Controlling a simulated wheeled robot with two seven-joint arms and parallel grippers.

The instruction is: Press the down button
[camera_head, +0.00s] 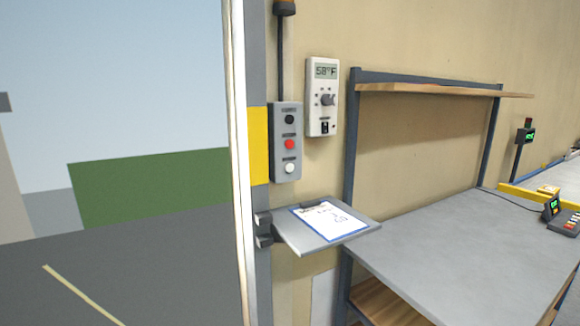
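A grey control box (286,142) is mounted on the wall beside the door frame in the head view. It carries three round buttons in a column: a black one (289,119) on top, a red one (289,144) in the middle and a white one (290,168) at the bottom. Small labels sit by the buttons but are too small to read, so I cannot tell which is marked down. Neither of my grippers shows in the head view.
A white thermostat (321,97) reading 58°F hangs right of the box. A small shelf (357,232) with a clipboard (327,220) juts out below. A grey workbench (450,262) stands right. The doorway at left opens onto bare ground (150,270).

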